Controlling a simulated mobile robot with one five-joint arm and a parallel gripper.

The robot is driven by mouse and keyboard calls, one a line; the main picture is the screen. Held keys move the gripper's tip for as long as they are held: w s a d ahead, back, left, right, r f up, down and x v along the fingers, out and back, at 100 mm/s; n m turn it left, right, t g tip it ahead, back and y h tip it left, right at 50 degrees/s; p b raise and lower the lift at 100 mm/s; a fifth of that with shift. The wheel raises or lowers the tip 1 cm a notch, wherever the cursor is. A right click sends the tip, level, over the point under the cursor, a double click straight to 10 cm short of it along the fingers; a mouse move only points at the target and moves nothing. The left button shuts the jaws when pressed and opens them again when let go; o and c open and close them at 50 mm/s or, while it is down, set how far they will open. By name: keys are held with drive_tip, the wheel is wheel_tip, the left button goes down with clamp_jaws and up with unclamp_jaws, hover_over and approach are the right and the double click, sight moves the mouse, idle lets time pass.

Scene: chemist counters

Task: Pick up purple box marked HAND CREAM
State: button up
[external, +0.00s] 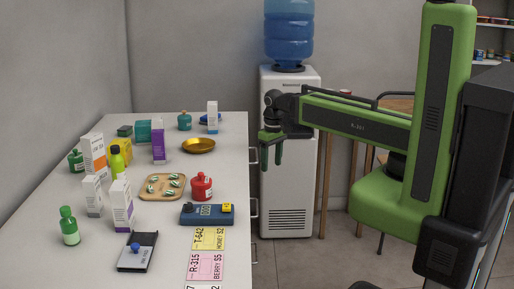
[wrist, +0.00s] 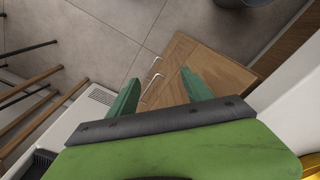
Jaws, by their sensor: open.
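A tall purple box (external: 158,141) stands upright on the white counter, toward the back, left of the gold bowl. A white box with purple panels (external: 122,206) stands nearer the front left. The lettering on both is too small to read, so I cannot tell which says HAND CREAM. My gripper (external: 271,160) hangs beyond the counter's right edge, in front of the water cooler, apart from both boxes. It is open and empty. In the wrist view its green fingers (wrist: 160,82) are spread above floor and wood, and neither box shows there.
The gold bowl (external: 198,146), red jar (external: 202,186), blue scale (external: 207,214) and wooden tray (external: 178,193) stand on the counter (external: 222,125). An orange-and-white box (external: 95,154) and several bottles crowd the left. The water cooler (external: 290,190) stands right of the counter.

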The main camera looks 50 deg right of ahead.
wheel_tip(320, 180, up, 16)
drive_tip(key=w+a+p, duration=0.2)
drive_tip(key=p, duration=1)
wheel_tip(320, 180, up, 12)
drive_tip(key=n+t+y+p, duration=0.3)
drive_tip(key=n+p, duration=0.7)
hover_over(156, 147)
drive_tip(key=s+d, duration=0.2)
drive_tip(key=d, duration=0.4)
drive_tip(key=shift+y, duration=0.3)
drive_tip(key=b+x, duration=0.3)
drive_tip(key=x, duration=0.1)
drive_tip(key=b+x, duration=0.8)
drive_tip(key=shift+s+d+f, duration=0.3)
drive_tip(key=shift+s+f, duration=0.05)
drive_tip(key=shift+w+a+f, duration=0.1)
drive_tip(key=shift+a, duration=0.05)
drive_tip(key=b+x, duration=0.5)
drive_tip(key=shift+s+a+f, duration=0.1)
drive_tip(key=shift+s+f, duration=0.1)
drive_tip(key=shift+s, duration=0.2)
drive_tip(key=shift+r, duration=0.2)
drive_tip(key=shift+c, duration=0.2)
clamp_jaws()
